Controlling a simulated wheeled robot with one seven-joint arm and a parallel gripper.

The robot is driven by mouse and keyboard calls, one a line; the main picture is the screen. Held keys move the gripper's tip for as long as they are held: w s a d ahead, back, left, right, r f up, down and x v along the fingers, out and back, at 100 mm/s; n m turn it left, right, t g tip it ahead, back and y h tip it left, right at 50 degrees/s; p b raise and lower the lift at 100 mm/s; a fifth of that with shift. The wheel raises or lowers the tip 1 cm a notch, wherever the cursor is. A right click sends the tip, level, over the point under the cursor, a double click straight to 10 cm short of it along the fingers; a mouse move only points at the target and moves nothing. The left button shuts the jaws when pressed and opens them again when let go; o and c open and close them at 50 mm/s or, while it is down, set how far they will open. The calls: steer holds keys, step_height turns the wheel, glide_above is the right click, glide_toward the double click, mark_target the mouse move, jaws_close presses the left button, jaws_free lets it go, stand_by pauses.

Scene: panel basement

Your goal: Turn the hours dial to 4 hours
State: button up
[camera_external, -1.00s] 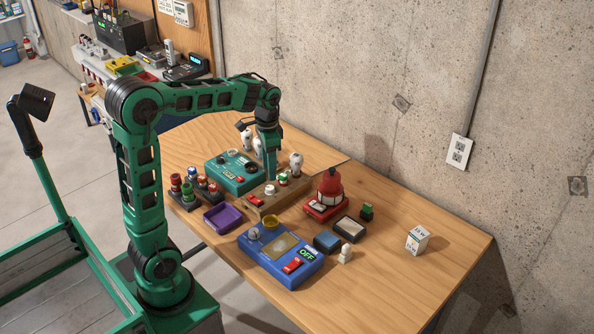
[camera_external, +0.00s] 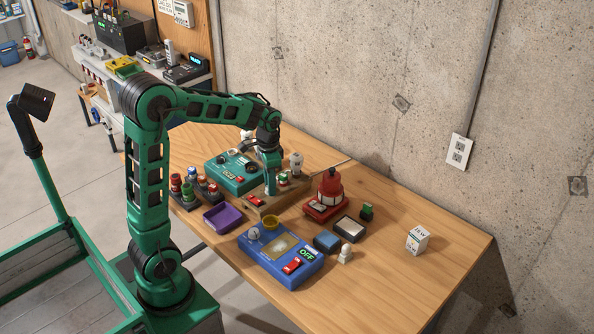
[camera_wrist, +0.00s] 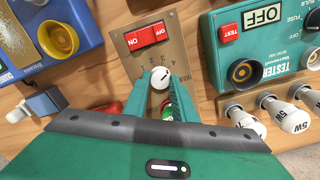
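The hours dial is a white round knob (camera_wrist: 160,77) with a dark pointer line, low on a brown panel (camera_wrist: 132,40) with small numbers above the knob. In the wrist view my gripper (camera_wrist: 160,84) has one green finger on each side of the dial, with the tips close to its rim. I cannot tell whether they touch it. In the external view my gripper (camera_external: 271,190) is down at the panel and hides the dial. The numeral at the pointer is too small to read surely. The panel's red ON/OFF switch (camera_wrist: 147,35) is above the dial.
A teal tester (camera_wrist: 262,55) is close on the right in the wrist view, with white bulbs (camera_wrist: 247,119) by it. A blue unit (camera_wrist: 45,30) is on the left. A red-topped device (camera_external: 327,192) and purple tray (camera_external: 222,217) stand near the panel.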

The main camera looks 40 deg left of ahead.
steer(key=shift+c, duration=0.6)
steer(key=shift+n, duration=0.6)
steer(key=o, duration=1)
steer(key=shift+o, duration=0.2)
steer(key=shift+r, duration=0.15)
step_height(320, 180, up, 10)
steer(key=shift+r, duration=0.25)
steer(key=shift+w, duration=0.1)
